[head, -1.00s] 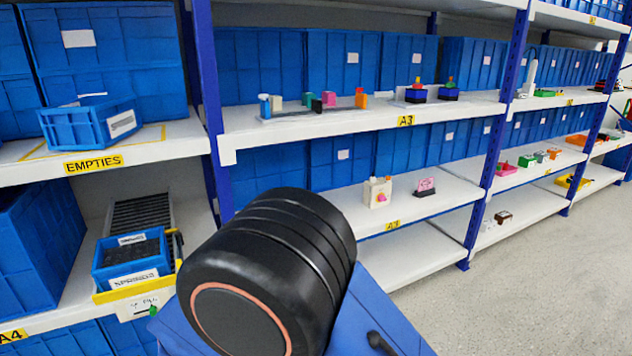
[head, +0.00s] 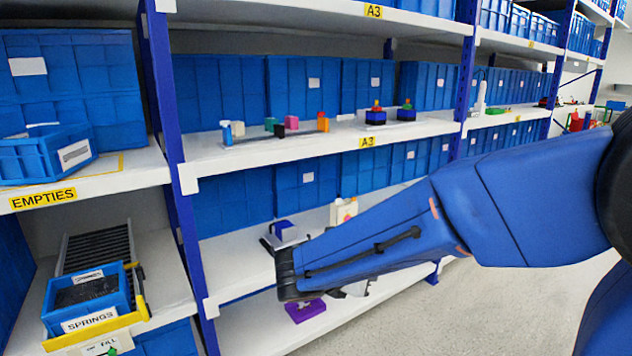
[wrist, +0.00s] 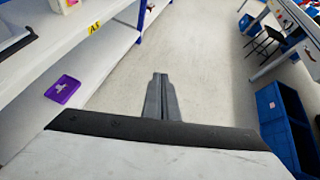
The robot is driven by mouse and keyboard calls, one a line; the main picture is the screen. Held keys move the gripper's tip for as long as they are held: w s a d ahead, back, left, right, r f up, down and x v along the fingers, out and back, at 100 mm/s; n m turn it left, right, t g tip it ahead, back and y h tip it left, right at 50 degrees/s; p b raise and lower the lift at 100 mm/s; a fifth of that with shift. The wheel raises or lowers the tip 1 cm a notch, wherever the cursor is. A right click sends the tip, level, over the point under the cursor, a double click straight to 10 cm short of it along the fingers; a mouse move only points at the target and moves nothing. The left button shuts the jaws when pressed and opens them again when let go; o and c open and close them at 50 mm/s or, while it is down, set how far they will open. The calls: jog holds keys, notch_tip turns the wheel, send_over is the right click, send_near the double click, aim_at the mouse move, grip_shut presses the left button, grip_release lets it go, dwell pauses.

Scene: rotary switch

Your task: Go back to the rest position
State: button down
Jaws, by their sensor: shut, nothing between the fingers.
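My gripper shows in the wrist view (wrist: 163,97), its two dark fingers together and empty, pointing over the bare floor beside the shelves. In the head view my blue arm reaches in from the right and hides most of the gripper. A flat purple block (head: 305,310) lies on the lowest shelf. In the wrist view it (wrist: 62,89) carries a pale T-shaped piece, perhaps the rotary switch; I cannot tell its setting. The fingers are apart from it, to its right.
A cream box (head: 343,211) and a grey-blue device (head: 283,234) stand on the shelf above. A springs bin (head: 88,300) is at lower left. In the wrist view, a blue crate (wrist: 285,125) stands at right; the floor (wrist: 205,70) between is clear.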

jog(key=s+d+m+g+y, duration=0.3)
jog(key=s+d+m+g, duration=0.2)
jog(key=s+d+m, duration=0.85)
jog(key=s+d+m+y, duration=0.1)
jog(key=s+m+y, duration=0.1)
jog(key=s+m, duration=0.4)
jog(key=s+d+m+t+y, duration=0.1)
jog(key=s+m+y, duration=0.2)
jog(key=s+m, duration=0.3)
jog(key=m, duration=0.3)
jog(key=shift+d+r+y, duration=0.15)
jog(key=shift+d+y, duration=0.15)
jog(key=shift+d, duration=0.1)
jog(key=shift+s+a, duration=0.1)
